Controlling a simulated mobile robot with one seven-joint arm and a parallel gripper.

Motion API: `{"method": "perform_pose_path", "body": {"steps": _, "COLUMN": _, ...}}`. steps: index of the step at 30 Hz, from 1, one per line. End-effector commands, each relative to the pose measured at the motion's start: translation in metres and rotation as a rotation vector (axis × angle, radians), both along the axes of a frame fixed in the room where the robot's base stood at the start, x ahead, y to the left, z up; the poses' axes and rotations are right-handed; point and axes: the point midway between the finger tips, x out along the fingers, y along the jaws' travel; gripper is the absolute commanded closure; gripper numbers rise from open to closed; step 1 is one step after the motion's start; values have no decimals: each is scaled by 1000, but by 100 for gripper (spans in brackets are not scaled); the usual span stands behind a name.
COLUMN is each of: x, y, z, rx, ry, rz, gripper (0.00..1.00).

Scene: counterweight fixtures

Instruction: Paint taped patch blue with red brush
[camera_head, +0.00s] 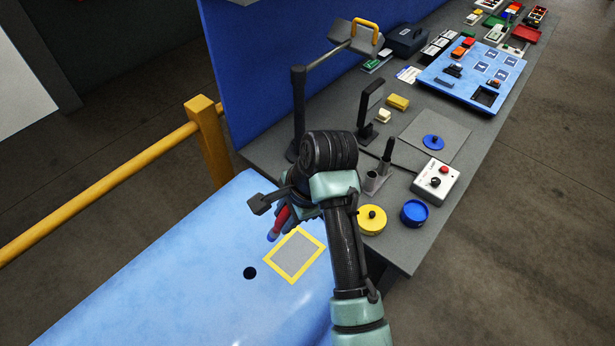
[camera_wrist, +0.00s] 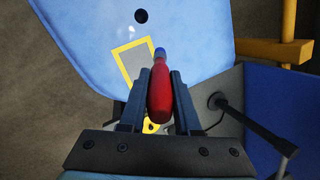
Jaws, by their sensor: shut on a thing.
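My gripper (camera_wrist: 160,96) is shut on the red handle of the brush (camera_wrist: 160,92). In the wrist view the brush points away from the gripper, and its tip is blue. In the head view the brush (camera_head: 281,219) shows partly below my gripper, with a blue end low over the panel. The taped patch (camera_head: 295,256) is a grey square with a yellow tape border on the light blue panel (camera_head: 190,262). It also shows in the wrist view (camera_wrist: 133,66), where the brush tip overlaps its edge. I cannot tell whether the tip touches the panel. The patch's visible inside is grey.
A blue open pot (camera_head: 414,213) and a yellow lidded pot (camera_head: 371,220) stand at the near edge of the grey bench (camera_head: 400,250). A yellow railing (camera_head: 100,184) runs along the left.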

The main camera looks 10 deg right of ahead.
Motion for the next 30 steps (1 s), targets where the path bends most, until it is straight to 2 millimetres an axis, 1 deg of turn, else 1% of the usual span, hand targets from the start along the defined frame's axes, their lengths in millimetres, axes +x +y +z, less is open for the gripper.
{"method": "perform_pose_path", "body": {"steps": 3, "x": 3, "y": -4, "z": 9, "rx": 0, "ry": -1, "rz": 1, "gripper": 100}}
{"method": "perform_pose_path", "body": {"steps": 8, "x": 4, "y": -6, "z": 15, "rx": 0, "ry": -1, "rz": 1, "gripper": 100}}
{"method": "perform_pose_path", "body": {"steps": 30, "x": 4, "y": -6, "z": 15, "rx": 1, "ry": 0, "rz": 1, "gripper": 100}}
